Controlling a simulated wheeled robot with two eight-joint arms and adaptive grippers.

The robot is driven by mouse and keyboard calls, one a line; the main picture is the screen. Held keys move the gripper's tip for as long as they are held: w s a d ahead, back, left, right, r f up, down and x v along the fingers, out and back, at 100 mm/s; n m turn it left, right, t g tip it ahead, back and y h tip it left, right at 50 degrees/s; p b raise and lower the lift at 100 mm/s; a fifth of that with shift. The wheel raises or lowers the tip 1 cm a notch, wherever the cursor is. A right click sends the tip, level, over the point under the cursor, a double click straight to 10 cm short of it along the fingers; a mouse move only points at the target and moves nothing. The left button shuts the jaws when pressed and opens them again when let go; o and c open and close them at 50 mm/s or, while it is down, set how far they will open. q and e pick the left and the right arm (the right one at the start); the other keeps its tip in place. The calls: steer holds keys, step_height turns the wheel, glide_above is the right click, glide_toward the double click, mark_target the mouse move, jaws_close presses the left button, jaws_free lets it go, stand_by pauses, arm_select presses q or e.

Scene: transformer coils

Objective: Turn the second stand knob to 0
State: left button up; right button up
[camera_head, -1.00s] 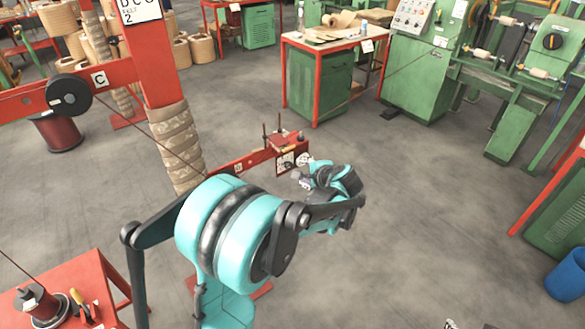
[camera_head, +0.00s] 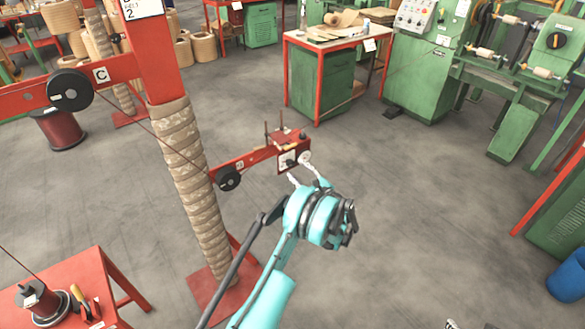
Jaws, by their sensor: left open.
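A red stand arm (camera_head: 245,160) juts right from the wrapped column. Its end carries a white plate with a dark mark (camera_head: 287,160) and a small pale round knob (camera_head: 304,157). My left gripper (camera_head: 306,172) is just below and in front of this end, with its two pale fingers spread and pointing up toward it. The fingers are open and hold nothing; contact with the knob cannot be told. A small black-and-white tip (camera_head: 450,324) at the bottom edge may be my right gripper; its fingers cannot be made out.
The wrapped column (camera_head: 190,185) stands left of my arm. A higher red arm with a black wheel (camera_head: 70,90) is at left. A red table (camera_head: 62,275) with a spool is at lower left. The floor right of my gripper is clear, up to a blue bin (camera_head: 568,278).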

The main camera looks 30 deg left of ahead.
mark_target(291, 165)
arm_select(q)
steer(key=b+x, duration=0.1)
steer(key=x, duration=0.3)
jaws_close()
steer(key=shift+n, duration=0.3)
steer(key=n, duration=0.9)
steer(key=shift+f, duration=0.1)
stand_by(0.3)
steer(key=shift+n, duration=0.4)
